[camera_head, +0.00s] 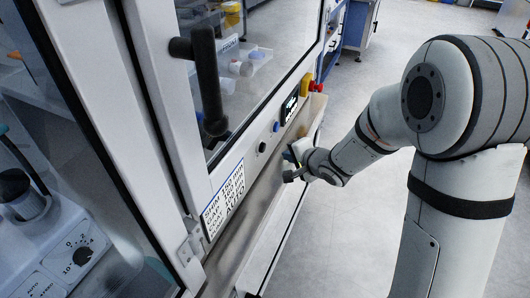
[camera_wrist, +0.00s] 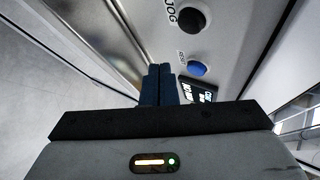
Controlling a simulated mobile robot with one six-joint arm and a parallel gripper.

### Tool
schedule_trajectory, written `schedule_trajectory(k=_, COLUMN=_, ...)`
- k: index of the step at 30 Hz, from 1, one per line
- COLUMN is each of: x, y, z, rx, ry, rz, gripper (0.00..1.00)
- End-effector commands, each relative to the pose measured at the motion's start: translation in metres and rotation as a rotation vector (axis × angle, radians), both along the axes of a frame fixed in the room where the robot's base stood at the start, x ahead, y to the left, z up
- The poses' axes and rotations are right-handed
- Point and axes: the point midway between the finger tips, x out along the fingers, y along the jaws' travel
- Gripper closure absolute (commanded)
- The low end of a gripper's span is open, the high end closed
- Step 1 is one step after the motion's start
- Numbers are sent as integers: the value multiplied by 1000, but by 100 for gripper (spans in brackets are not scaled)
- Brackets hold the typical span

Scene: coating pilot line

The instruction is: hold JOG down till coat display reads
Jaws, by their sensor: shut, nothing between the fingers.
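The black JOG button (camera_wrist: 192,20) is at the top of the wrist view, with its label beside it. It also shows on the machine's front panel in the head view (camera_head: 262,147). The small dark display (camera_wrist: 198,92) has white text, partly hidden behind my gripper body and too small to read. The display also shows in the head view (camera_head: 289,107). My gripper (camera_wrist: 160,69) is shut and empty, its dark blue fingers together. In the head view my gripper (camera_head: 287,168) is in front of the panel, to the right of and below JOG. The fingertips look apart from the button.
A blue button (camera_wrist: 197,69) sits between JOG and the display. A red knob (camera_head: 316,87) is farther along the panel. A black door handle (camera_head: 208,80) sticks out at upper left. Grey floor is clear at right.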

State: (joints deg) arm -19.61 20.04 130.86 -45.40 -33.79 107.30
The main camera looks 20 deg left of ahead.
Motion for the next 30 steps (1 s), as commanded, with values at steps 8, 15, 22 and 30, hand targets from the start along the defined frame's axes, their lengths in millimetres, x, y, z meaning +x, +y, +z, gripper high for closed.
schedule_trajectory(k=8, x=4, y=32, z=1, rx=0, ry=-1, rz=1, gripper=100)
schedule_trajectory(k=15, x=5, y=40, z=0, rx=0, ry=2, rz=0, gripper=100)
schedule_trajectory(k=22, x=5, y=40, z=0, rx=1, ry=1, rz=0, gripper=100)
schedule_trajectory(k=30, x=5, y=41, z=0, rx=0, ry=0, rz=1, gripper=100)
